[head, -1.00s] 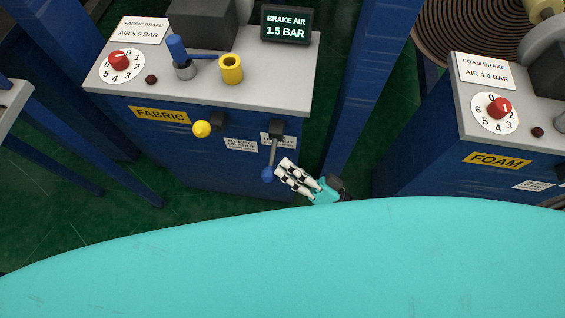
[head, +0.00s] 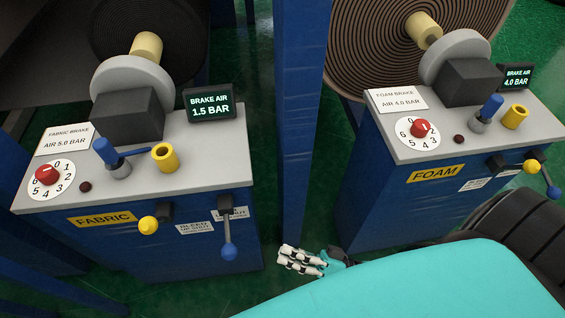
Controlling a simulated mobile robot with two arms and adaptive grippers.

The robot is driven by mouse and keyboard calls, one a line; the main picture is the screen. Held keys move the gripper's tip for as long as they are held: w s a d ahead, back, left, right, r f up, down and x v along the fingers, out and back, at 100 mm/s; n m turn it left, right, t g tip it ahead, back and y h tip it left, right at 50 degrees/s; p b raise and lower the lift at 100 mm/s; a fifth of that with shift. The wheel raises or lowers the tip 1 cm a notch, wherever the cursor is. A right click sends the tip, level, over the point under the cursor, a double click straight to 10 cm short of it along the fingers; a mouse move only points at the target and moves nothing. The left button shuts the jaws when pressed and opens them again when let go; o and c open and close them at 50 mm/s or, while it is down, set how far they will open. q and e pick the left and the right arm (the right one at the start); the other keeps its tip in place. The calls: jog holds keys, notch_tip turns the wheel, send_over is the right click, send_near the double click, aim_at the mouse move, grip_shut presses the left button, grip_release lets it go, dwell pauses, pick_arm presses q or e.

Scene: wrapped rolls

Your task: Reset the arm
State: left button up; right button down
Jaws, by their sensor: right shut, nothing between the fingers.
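My right gripper (head: 290,259) has white and black fingers on a teal wrist. It is in the lower middle of the head view, shut and empty. It is to the right of and apart from the blue-knobbed lever (head: 229,250) on the front of the FABRIC brake stand (head: 180,255), and the lever hangs down. The rest of my right arm is mostly hidden behind my large teal body part. My left gripper is not in view.
The FABRIC stand has a red dial (head: 47,174) and a display (head: 209,103) reading 1.5 BAR. The FOAM stand (head: 385,215) at right has a display (head: 516,77) reading 4.0 BAR. A blue post (head: 298,120) rises between them. Green floor shows around.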

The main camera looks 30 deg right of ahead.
jog(key=w+d+f+g+h+p, duration=0.1)
jog(key=d+f+h, duration=0.25)
jog(key=f, duration=0.35)
jog(key=d+f+g+h+p, duration=0.1)
jog(key=d+f+h, duration=0.1)
jog(key=f+h, duration=0.4)
jog(key=w+d+f+g+h+p, duration=0.1)
jog(key=d+f+h+p, duration=0.15)
jog(key=f, duration=0.55)
jog(key=s+f+g+h, duration=0.1)
jog(key=s+f+g, duration=0.2)
jog(key=s, duration=0.4)
jog(key=s+d+f+n+g+h+p, duration=0.1)
jog(key=s+f+g+h, duration=0.1)
jog(key=s+f, duration=0.3)
jog(key=s+f+g+h, duration=0.2)
jog(key=s+f+g, duration=0.2)
jog(key=s, duration=0.6)
jog(key=shift+s+d+f+n, duration=0.15)
jog(key=shift+s+d+n, duration=0.05)
jog(key=shift+n, duration=0.2)
